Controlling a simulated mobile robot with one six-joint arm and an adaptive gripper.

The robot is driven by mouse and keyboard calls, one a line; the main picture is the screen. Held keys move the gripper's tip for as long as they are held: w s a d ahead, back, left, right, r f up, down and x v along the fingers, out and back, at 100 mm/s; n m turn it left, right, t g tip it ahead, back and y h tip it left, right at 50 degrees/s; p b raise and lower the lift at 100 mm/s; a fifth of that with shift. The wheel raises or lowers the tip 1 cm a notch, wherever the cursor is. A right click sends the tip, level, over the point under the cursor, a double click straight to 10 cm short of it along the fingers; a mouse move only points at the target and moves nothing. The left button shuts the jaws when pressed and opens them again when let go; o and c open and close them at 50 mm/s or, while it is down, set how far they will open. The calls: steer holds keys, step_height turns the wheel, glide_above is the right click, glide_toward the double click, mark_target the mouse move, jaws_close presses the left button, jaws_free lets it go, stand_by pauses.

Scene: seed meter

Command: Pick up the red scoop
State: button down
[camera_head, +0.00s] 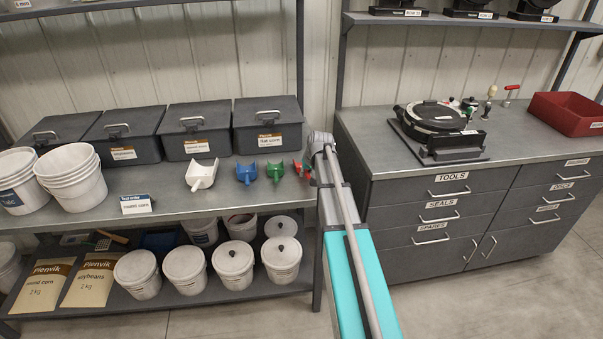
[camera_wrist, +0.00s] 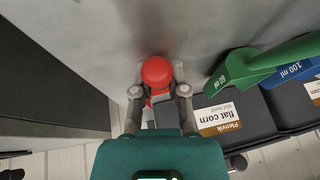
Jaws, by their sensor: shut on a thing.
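The red scoop (camera_head: 299,167) is at the right end of the bench top, beside the green scoop, and partly hidden by my arm in the head view. In the wrist view its rounded red handle end (camera_wrist: 157,71) sits between my fingertips. My gripper (camera_wrist: 159,92) is shut on the red scoop. The scoop's bowl is mostly hidden. I cannot tell whether it touches the bench.
The green scoop (camera_head: 275,171), blue scoop (camera_head: 246,173) and white scoop (camera_head: 202,174) stand in a row to the left. Lidded grey bins (camera_head: 267,128) stand behind. A drawer cabinet (camera_head: 440,200) is at right. White buckets (camera_head: 72,180) stand at left.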

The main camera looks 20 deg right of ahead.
steer(key=shift+r+p, duration=1.25)
steer(key=shift+r, duration=0.1)
steer(key=s+d+r+p, duration=0.6)
steer(key=s+r+p, duration=0.4)
steer(key=s, duration=0.2)
steer(key=shift+s, duration=0.35)
steer(key=shift+r, duration=0.1)
steer(key=c, duration=1.3)
jaws_free()
jaws_close()
